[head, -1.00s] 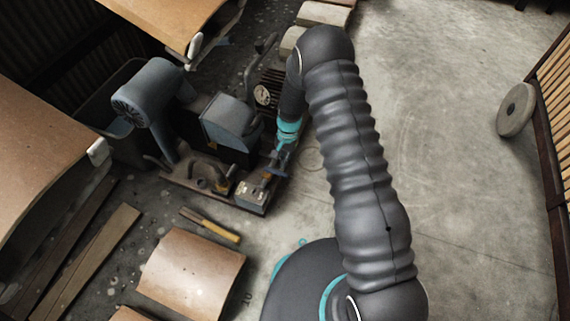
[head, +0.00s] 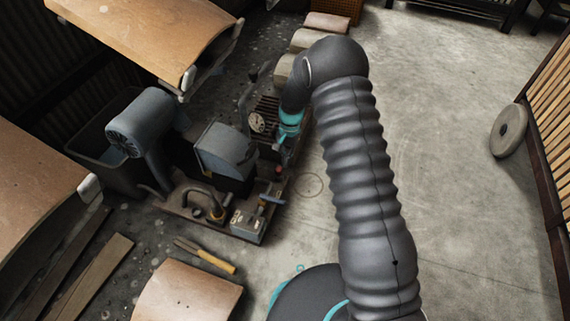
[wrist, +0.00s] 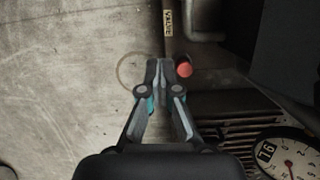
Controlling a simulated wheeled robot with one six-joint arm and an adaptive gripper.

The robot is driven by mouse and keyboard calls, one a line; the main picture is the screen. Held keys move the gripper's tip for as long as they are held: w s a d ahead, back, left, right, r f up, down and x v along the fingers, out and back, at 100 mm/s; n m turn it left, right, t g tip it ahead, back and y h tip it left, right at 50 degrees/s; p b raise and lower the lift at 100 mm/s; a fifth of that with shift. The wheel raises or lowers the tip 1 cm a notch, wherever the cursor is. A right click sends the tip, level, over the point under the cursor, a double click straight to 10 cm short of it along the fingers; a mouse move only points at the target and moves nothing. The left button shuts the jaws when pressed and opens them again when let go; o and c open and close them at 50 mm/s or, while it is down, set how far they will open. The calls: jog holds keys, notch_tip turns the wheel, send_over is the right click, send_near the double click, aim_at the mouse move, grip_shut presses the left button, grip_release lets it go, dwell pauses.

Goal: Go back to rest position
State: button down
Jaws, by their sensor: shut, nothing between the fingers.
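My gripper (wrist: 157,75) is shut and empty in the wrist view, pointing down over the concrete floor beside a machine. In the head view my gripper (head: 284,160) is small and partly lost against the dark machine, below the teal band of my wrist. My arm arches from the base at the bottom up to the top middle, then bends down on the left. A red knob (wrist: 184,68) shows just right of the fingertips in the wrist view; I cannot tell whether they touch.
The machine (head: 225,155) with a gauge (wrist: 290,158) stands close on the left of my gripper. Curved brown panels (head: 150,35) hang at the left. A round disc (head: 509,131) leans by a slatted rack at the right. The floor between is clear.

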jog(key=shift+r, duration=0.2)
jog(key=s+d+r+n+g, duration=0.1)
jog(key=s+d+n, duration=0.15)
jog(key=s, duration=0.35)
jog(key=s+d+r+t+p, duration=0.1)
jog(key=s+d+r+t, duration=0.2)
jog(key=s+r, duration=0.5)
jog(key=s+d+r+n+t+p, duration=0.1)
jog(key=s+d+r, duration=0.4)
jog(key=r, duration=1.4)
jog(key=s+d+r+n+t+h+p, duration=0.1)
jog(key=s+d+r+t+p, duration=0.2)
jog(key=s+r, duration=1)
jog(key=shift+d+r+t, duration=0.75)
jog(key=shift+r+t, duration=0.05)
jog(key=shift+t, duration=0.3)
